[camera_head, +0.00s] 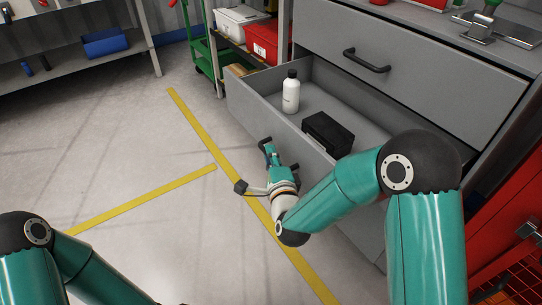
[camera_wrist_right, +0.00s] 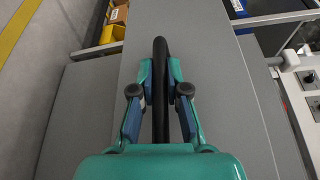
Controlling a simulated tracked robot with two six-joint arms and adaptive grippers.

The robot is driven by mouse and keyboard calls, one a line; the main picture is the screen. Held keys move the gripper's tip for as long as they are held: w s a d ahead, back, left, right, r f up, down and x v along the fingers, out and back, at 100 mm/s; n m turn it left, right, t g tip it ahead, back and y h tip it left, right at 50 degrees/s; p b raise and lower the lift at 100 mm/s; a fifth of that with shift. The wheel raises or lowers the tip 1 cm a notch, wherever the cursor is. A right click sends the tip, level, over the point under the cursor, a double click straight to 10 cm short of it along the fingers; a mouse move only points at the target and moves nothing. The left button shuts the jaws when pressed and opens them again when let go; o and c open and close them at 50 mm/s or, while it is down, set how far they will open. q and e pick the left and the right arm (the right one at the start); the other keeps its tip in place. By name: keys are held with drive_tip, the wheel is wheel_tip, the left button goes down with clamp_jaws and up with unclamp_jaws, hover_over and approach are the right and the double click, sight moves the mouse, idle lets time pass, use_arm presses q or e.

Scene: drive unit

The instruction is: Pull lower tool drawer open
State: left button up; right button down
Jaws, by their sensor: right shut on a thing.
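The lower tool drawer (camera_head: 245,110) is grey and stands pulled out from the cabinet, its inside showing in the head view. A white bottle with a black cap (camera_head: 291,93) stands upright in it, and a black box (camera_head: 328,133) lies in it. My right gripper (camera_head: 280,160) is at the drawer's front. In the right wrist view its two fingers are shut on the black bar handle (camera_wrist_right: 160,75), against the grey drawer front (camera_wrist_right: 215,80). The handle is mostly hidden by the gripper in the head view. My left arm enters at the lower left; its gripper is out of view.
The upper drawer (camera_head: 420,75) is shut, with a black handle (camera_head: 366,60). A red cabinet (camera_head: 515,215) is at the right. The floor with yellow lines (camera_head: 140,200) is clear to the left.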

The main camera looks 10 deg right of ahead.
drive_tip(key=c, duration=1.3)
unclamp_jaws()
drive_tip(key=shift+f, duration=0.35)
drive_tip(key=shift+o, duration=0.6)
drive_tip(key=shift+r, duration=0.2)
drive_tip(key=s, duration=0.7)
drive_tip(key=shift+s+r, duration=0.2)
drive_tip(key=shift+s, duration=0.05)
